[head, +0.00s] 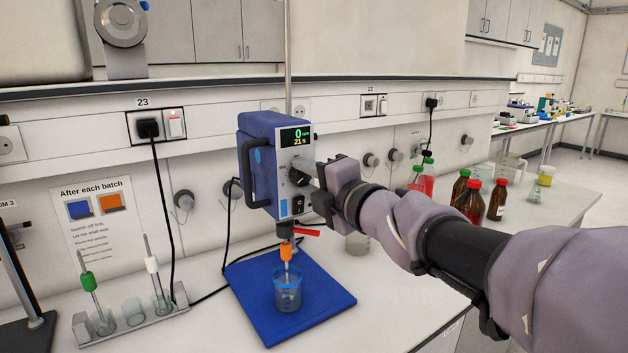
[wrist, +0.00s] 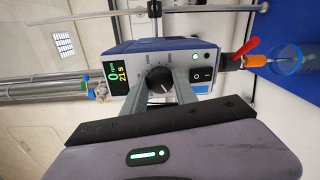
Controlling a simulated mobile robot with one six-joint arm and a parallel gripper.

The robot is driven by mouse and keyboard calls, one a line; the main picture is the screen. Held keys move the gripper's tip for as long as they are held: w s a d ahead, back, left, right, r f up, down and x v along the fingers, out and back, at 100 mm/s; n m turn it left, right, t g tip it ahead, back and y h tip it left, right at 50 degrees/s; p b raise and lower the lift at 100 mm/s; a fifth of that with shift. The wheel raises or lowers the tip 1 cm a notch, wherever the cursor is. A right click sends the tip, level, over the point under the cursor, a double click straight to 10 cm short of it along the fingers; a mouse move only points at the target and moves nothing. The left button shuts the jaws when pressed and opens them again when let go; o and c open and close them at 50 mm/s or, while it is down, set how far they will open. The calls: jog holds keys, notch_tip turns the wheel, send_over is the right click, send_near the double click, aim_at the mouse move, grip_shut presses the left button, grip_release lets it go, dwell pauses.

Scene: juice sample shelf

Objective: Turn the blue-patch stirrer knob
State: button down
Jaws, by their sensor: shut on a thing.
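The blue overhead stirrer (head: 262,130) stands on a rod at the bench, its display reading 0 and 21 s. It also shows in the wrist view (wrist: 188,45). The round dark stirrer knob (wrist: 158,80) with a pale pointer line is on the front panel, beside a black rocker switch (wrist: 202,75). My gripper (head: 316,177) reaches the panel from the right. In the wrist view my gripper (wrist: 159,88) is shut on the knob, one finger on each side.
Below the stirrer, a beaker (head: 288,292) stands on a blue mat (head: 335,300) with the orange-collared shaft in it. Red- and green-capped bottles (head: 473,200) stand at right under my arm's far side. A stirring-rod rack (head: 134,330) stands at left. Black cables (head: 165,220) hang behind.

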jog(key=c, duration=1)
grip_release()
jog(key=shift+o, duration=0.2)
jog(key=p+v, duration=0.4)
jog(key=v, duration=1.3)
jog(key=shift+s+d+p, duration=0.15)
jog(key=shift+s+p, duration=0.05)
jog(key=shift+p, duration=0.2)
